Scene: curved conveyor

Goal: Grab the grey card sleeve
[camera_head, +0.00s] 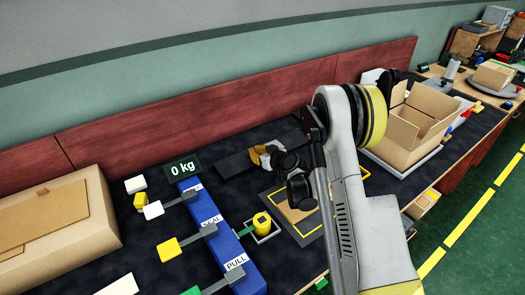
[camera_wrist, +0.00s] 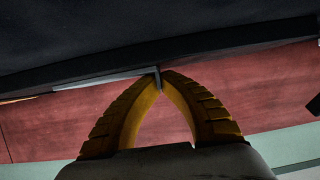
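The grey card sleeve (camera_head: 236,164) is a flat dark grey piece near the back of the dark work surface, in the middle of the head view. My gripper (camera_head: 258,155), with yellow fingers, is at the sleeve and partly covers it. In the wrist view my gripper (camera_wrist: 160,76) has its ribbed yellow fingers drawn together at the tips. A thin grey edge shows between the tips, seemingly part of the sleeve, against a dark band across the view. Whether the sleeve is clear of the surface cannot be told.
A blue block with levers and PULL labels (camera_head: 247,272) stands at front centre. A 0 kg display (camera_head: 182,169) is left of the sleeve. A yellow cylinder (camera_head: 262,223) stands nearby. A closed box (camera_head: 98,194) is at left, an open box (camera_head: 438,104) at right. A red panel (camera_head: 200,105) lines the back.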

